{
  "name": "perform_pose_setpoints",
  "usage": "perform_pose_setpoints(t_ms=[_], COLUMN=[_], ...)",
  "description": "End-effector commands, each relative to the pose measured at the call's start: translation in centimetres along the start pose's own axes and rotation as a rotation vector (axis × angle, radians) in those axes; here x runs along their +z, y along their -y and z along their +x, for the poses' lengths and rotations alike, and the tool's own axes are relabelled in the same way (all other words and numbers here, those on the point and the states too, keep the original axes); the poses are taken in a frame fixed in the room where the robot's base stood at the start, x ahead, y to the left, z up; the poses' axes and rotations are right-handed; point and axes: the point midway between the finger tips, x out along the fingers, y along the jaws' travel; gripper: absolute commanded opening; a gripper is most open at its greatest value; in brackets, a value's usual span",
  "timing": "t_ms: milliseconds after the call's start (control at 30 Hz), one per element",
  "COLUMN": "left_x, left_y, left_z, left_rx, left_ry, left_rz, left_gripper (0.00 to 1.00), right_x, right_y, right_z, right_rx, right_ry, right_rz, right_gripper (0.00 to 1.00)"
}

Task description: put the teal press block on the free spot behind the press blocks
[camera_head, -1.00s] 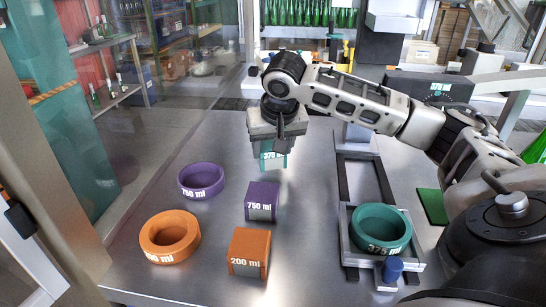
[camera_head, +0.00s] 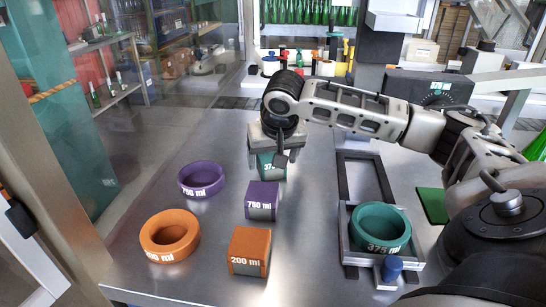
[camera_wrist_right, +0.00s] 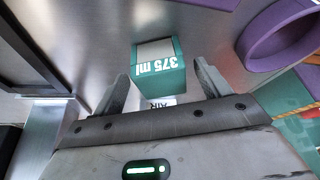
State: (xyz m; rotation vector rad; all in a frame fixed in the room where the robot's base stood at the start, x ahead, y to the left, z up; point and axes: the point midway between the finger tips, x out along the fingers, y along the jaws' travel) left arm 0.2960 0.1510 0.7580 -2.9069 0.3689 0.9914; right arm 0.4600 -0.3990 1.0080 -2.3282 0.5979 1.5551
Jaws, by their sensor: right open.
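The teal press block (camera_head: 267,170), marked 375 ml, is behind the purple press block (camera_head: 262,200), in line with the purple and orange blocks, and appears to stand on the metal table. My right gripper (camera_head: 277,158) is open over it, partly hiding its top and right side. In the right wrist view the teal block (camera_wrist_right: 159,66) lies between and just beyond the two spread fingers, with gaps on both sides. The orange press block (camera_head: 249,250) is nearest in the row. My left gripper is not in view.
A purple ring (camera_head: 202,180) and an orange ring (camera_head: 169,236) lie left of the blocks. A teal ring (camera_head: 381,229) sits in a metal fixture on the right, with a blue knob (camera_head: 392,268) in front. A green pad (camera_head: 433,205) lies further right.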

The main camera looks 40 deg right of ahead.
Motion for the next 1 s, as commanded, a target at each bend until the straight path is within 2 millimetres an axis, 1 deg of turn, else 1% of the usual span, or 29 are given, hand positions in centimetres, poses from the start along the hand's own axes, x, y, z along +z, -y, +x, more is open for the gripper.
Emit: perform_pose_setpoints(t_ms=[67,167,400,500,600,767,1000], left_x=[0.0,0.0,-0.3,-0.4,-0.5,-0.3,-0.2], left_y=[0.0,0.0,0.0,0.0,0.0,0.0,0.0], left_z=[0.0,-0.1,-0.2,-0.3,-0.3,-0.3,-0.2], left_rx=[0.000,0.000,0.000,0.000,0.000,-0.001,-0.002], left_ry=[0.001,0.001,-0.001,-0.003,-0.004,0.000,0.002], left_rz=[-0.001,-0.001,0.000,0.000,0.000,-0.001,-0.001], left_gripper=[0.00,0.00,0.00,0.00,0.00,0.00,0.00], right_x=[-0.1,-0.2,-0.2,-0.2,-0.2,-0.1,-0.1], right_y=[0.0,0.1,0.1,0.1,0.1,0.1,0.0], right_z=[-0.6,-2.1,-7.3,-9.3,-10.8,-12.0,-12.2], right_rx=[-0.002,-0.003,-0.003,-0.002,-0.002,-0.001,0.000], right_ry=[-0.002,-0.005,-0.005,-0.005,-0.003,-0.001,0.000], right_rz=[0.000,-0.001,0.000,0.000,-0.001,0.000,0.000], right_gripper=[0.76,0.76,0.76,0.76,0.76,0.76,0.76])
